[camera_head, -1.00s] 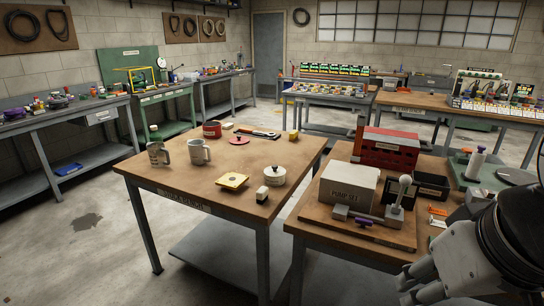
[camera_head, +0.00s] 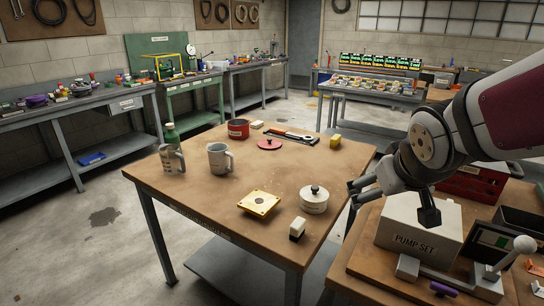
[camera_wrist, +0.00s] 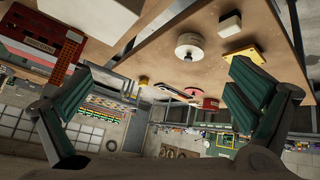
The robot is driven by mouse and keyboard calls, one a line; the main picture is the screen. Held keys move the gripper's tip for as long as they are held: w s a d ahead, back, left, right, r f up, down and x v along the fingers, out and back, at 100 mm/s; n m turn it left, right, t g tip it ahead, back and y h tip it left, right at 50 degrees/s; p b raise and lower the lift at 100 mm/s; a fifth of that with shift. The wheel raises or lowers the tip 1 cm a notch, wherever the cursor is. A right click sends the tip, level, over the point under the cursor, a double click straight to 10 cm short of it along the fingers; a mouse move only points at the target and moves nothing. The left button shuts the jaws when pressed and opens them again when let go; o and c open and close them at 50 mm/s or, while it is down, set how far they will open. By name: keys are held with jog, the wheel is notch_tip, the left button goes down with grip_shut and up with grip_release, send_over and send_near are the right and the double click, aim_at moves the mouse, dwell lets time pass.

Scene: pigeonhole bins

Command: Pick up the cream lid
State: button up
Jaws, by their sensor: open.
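The cream lid (camera_head: 315,190) is round with a dark knob. In the wrist view, which is turned over, the lid (camera_wrist: 189,41) shows near the top middle. My gripper (camera_head: 388,195) is open and empty, up and to the right of the pot, by the gap between the two tables. Its spread fingers also show in the wrist view (camera_wrist: 174,84), apart from the lid.
A yellow plate (camera_head: 259,204) and a white-and-black block (camera_head: 297,229) lie close to the pot. A pump set box (camera_head: 420,228) is below my gripper. The table's middle is bare.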

jog(key=w+d+f+n+t+y+b, duration=0.1)
jog(key=w+f, duration=0.3)
jog(key=w, duration=0.2)
jog(key=w+f+t+b, duration=0.1)
jog(key=w+f, duration=0.3)
jog(key=w, duration=0.2)
jog(key=n+t+y+b, duration=0.2)
jog(key=t+y, duration=0.1)
jog(key=y, duration=0.2)
send_near(317, 189)
jog(key=x, duration=0.4)
jog(key=b+x, duration=0.1)
jog(key=x, duration=0.1)
jog(key=shift+w+d+r, duration=0.1)
jog(key=shift+w+r, duration=0.1)
jog(key=shift+r, duration=0.1)
jog(key=x, duration=0.4)
jog(key=shift+f, duration=0.45)
jog(key=shift+w+a+f, duration=0.2)
jog(key=shift+w+a, duration=0.1)
jog(key=shift+w, duration=0.3)
jog(key=shift+c, duration=0.6)
jog(key=c, duration=1.6)
